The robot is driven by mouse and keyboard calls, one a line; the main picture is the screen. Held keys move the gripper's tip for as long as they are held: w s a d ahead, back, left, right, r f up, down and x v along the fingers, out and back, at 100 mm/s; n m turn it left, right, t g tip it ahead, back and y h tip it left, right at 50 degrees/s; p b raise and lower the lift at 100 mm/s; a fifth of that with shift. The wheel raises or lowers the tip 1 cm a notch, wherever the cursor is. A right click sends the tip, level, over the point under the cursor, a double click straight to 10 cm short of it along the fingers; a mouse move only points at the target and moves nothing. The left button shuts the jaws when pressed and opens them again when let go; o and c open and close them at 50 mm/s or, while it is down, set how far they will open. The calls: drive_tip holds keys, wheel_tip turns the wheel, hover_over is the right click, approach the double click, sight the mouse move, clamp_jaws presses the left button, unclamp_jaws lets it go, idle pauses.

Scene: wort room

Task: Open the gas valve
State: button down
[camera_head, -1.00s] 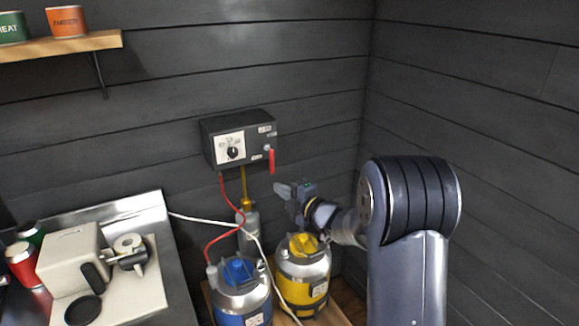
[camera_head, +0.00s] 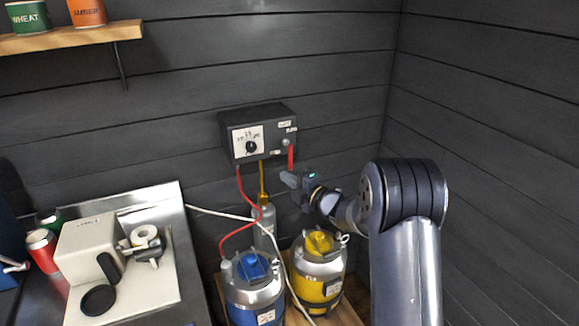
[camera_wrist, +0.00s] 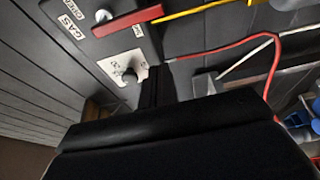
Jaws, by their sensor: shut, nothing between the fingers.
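A black control box (camera_head: 258,132) hangs on the dark wall. A red lever (camera_head: 291,157) hangs down from its pivot at the box's right front; the lever also shows in the wrist view (camera_wrist: 128,20), near labels reading "GAS" and what looks like "OPEN". A white dial plate with a black knob (camera_head: 250,147) is left of the lever. My gripper (camera_head: 288,179) is shut and empty, just below the lever's lower end in the head view. In the wrist view its dark fingers (camera_wrist: 155,88) are beside the dial plate. I cannot tell whether they touch anything.
A blue-topped keg (camera_head: 252,285) and a yellow-topped keg (camera_head: 319,270) stand below. A red hose (camera_head: 240,238), a yellow pipe (camera_head: 263,180) and a white hose (camera_head: 219,213) run near the box. A metal counter with a white machine (camera_head: 85,250) is at left. The right wall is bare.

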sight(291, 166)
drive_tip(key=w+p, duration=0.2)
drive_tip(key=w, duration=0.3)
drive_tip(key=shift+w+d+p, duration=0.15)
drive_tip(key=shift+p, duration=0.2)
drive_tip(key=shift+w+d+f+n+b, duration=0.15)
drive_tip(key=shift+d+n+b, duration=0.25)
drive_tip(key=shift+n+b, duration=0.55)
drive_tip(key=n+b, duration=0.1)
drive_tip(key=d+h+b, duration=0.1)
drive_tip(key=b, duration=0.1)
drive_tip(key=shift+w+d+n+g, duration=0.1)
drive_tip(key=shift+w+n+g, duration=0.15)
drive_tip(key=shift+n+g, duration=0.15)
drive_tip(key=w+d+r+n+h+b, duration=0.2)
drive_tip(key=d+r+n+h, duration=0.2)
drive_tip(key=n, duration=0.6)
drive_tip(key=shift+d+r+n+t+h, duration=0.35)
drive_tip(key=shift+r+h, duration=0.1)
drive_tip(key=shift+h, duration=0.35)
